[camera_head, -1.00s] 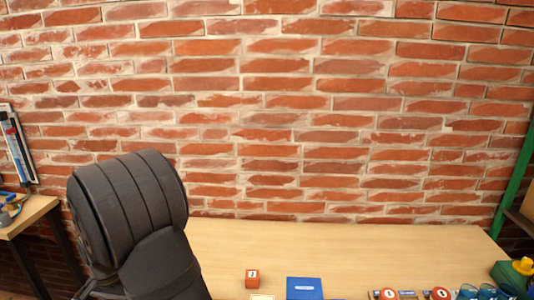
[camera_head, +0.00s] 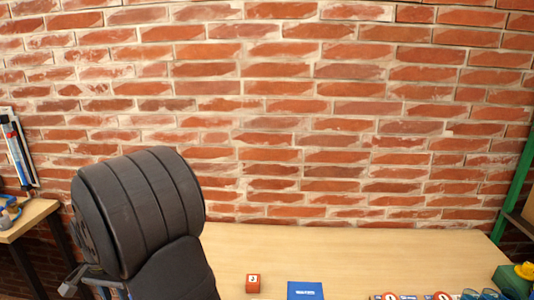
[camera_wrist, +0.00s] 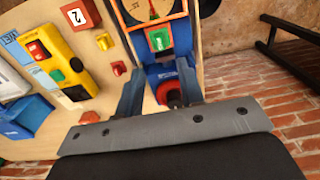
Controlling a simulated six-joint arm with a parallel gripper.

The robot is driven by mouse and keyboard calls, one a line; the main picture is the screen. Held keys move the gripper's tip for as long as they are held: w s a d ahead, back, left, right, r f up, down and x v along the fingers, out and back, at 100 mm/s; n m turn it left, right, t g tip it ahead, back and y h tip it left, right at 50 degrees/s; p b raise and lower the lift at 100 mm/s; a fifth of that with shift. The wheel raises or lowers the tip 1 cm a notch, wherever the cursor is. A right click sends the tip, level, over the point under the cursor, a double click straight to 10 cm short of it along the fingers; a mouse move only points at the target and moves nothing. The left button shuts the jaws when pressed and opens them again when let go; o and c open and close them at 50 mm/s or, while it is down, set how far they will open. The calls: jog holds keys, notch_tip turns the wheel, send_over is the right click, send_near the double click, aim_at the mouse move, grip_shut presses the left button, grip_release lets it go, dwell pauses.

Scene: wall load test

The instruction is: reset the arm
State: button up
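My gripper (camera_wrist: 160,68) shows in the wrist view with its two grey-blue fingers spread apart. I see nothing clasped between them. Behind the gap are a blue item (camera_wrist: 163,80) and a dark red round knob (camera_wrist: 170,93) over the wooden table (camera_wrist: 112,20). I cannot tell whether the fingers touch either. In the head view I cannot make out the gripper.
In the head view a large black ribbed shape (camera_head: 135,210) stands at left, before the brick wall (camera_head: 330,130). A yellow device (camera_wrist: 60,55) shows in the wrist view.

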notch_tip(320, 180, down, 10)
jog(key=shift+d+r, duration=0.1)
jog(key=r, duration=0.5)
jog(key=shift+w+d+r, duration=0.15)
jog(key=shift+w+d, duration=0.05)
jog(key=shift+d, duration=0.1)
jog(key=w+d+r, duration=0.4)
jog(key=d+r, duration=0.2)
jog(key=d, duration=0.5)
jog(key=w+d+f, duration=0.3)
jog(key=w+d, duration=0.2)
jog(key=d, duration=0.1)
jog(key=w+d+f, duration=0.3)
jog(key=w+d, duration=0.1)
jog(key=d, duration=0.3)
jog(key=a+f, duration=0.2)
jog(key=a, duration=0.2)
jog(key=a+f, duration=0.2)
jog(key=a, duration=0.2)
jog(key=a+f, duration=0.3)
jog(key=a, duration=0.1)
jog(key=shift+s+a, duration=0.1)
jog(key=shift+r, duration=0.1)
